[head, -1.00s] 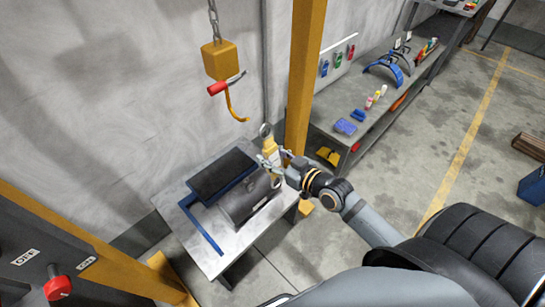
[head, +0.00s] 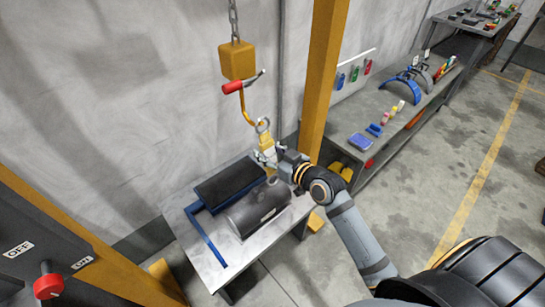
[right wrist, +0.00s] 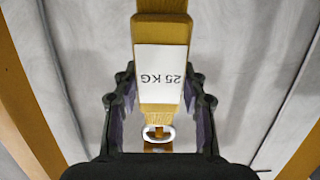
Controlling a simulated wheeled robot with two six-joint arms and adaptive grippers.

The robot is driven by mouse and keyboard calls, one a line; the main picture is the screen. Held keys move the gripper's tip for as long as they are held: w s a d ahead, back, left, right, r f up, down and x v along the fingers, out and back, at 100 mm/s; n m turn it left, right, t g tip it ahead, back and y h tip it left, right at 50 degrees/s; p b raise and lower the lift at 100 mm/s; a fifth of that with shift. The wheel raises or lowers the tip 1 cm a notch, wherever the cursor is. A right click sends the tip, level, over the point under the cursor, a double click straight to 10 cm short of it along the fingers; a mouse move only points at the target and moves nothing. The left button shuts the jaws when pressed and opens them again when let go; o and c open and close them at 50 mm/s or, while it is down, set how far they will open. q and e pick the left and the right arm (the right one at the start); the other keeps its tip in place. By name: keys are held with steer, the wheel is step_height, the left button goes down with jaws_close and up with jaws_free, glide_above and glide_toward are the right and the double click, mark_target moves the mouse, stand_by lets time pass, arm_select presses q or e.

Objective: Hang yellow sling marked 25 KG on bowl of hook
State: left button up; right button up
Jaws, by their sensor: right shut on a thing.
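The yellow sling (head: 266,140) is held upright, with a metal ring (head: 262,125) at its top. In the right wrist view its white label (right wrist: 160,75) reads 25 KG upside down. My right gripper (head: 268,156) is shut on the sling; its fingers flank it in the right wrist view. The orange hook (head: 245,107) hangs from a yellow block (head: 237,61). The ring appears close beside the hook's bowl and tip; I cannot tell whether they touch. My left gripper is not in view.
A metal table (head: 204,262) below carries a dark cylinder (head: 258,208) and a dark flat slab. A yellow post (head: 324,75) stands just right of the hook. A shelf with several items stands at right.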

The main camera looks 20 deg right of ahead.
steer(key=shift+w+a+f+b, duration=0.3)
steer(key=shift+w+f+b, duration=0.2)
steer(key=shift+w+b, duration=0.2)
steer(key=shift+w+a+f+b, duration=0.25)
steer(key=shift+w+f+b, duration=0.3)
steer(key=shift+w, duration=0.25)
steer(key=shift+w+a+f+b, duration=0.3)
steer(key=shift+w+f+b, duration=0.15)
steer(key=shift+w+b, duration=0.3)
